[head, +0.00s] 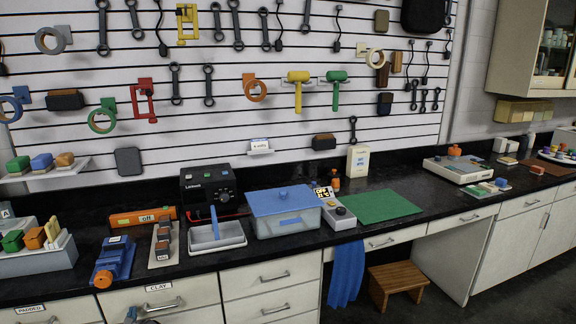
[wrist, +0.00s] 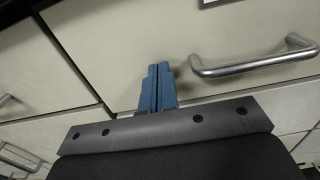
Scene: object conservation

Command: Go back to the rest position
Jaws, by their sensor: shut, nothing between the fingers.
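My gripper (wrist: 158,70) is shut and empty in the wrist view, its two blue fingers together. It is in front of pale drawer fronts, beside a metal bar handle (wrist: 255,63) to its right. It does not appear to hold the handle. In the head view only a small part of my arm's end shows at the bottom edge, below the drawer labelled CLAY (head: 160,300); the rest is out of frame.
A black counter (head: 290,247) runs above the drawers. It carries a lidded blue box (head: 283,203), a grey tray (head: 217,240), a blue tool (head: 113,261) and a green mat (head: 375,207). A blue cloth (head: 347,272) hangs from the front edge, near a wooden stool (head: 398,277).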

